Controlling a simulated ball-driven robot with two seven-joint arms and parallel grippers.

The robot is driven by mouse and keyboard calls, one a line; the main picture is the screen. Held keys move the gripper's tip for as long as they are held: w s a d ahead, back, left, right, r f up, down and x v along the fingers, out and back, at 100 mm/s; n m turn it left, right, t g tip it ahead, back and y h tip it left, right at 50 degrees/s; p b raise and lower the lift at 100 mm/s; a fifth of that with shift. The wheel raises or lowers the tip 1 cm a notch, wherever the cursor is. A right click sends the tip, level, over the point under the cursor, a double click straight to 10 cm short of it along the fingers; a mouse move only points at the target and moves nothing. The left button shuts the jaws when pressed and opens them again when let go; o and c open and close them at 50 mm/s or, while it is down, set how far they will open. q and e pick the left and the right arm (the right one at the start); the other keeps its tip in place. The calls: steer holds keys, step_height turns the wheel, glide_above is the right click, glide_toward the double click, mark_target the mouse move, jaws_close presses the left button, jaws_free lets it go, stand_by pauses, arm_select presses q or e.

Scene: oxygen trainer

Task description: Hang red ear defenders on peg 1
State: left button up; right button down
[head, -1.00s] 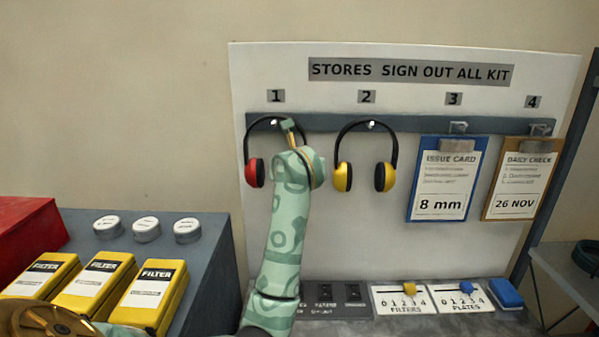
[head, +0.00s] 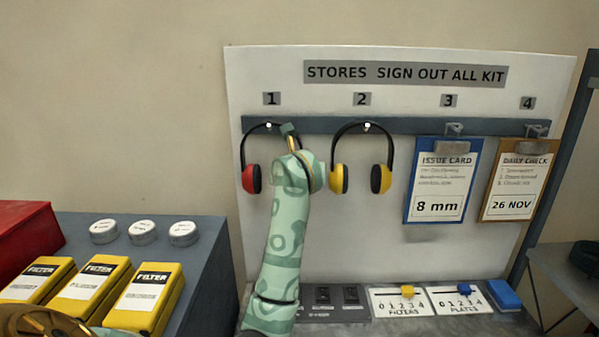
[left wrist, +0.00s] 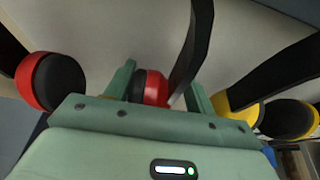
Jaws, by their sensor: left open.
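The red ear defenders (head: 251,178) hang at peg 1 (head: 269,125) below the number 1, black band up and left red cup down. In the head view my arm hides most of their right side. My left gripper (head: 289,134) is in front of the board beside the band's right part. In the left wrist view one red cup (left wrist: 50,82) is at the left. The other red cup (left wrist: 152,88) shows between the open fingers of the gripper (left wrist: 160,90), with the black band running up beside it. I cannot tell whether the fingers touch it.
Yellow ear defenders (head: 380,179) hang on peg 2, close to the right of my gripper. A blue clipboard (head: 436,225) and a brown one (head: 512,213) hang on pegs 3 and 4. Yellow filter boxes (head: 147,302) and white-lidded tins (head: 142,232) stand on the left bench.

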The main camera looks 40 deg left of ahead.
arm_select(q)
steer(key=shift+s+a+f, duration=0.1)
steer(key=shift+s+a, duration=0.05)
steer(key=shift+a, duration=0.2)
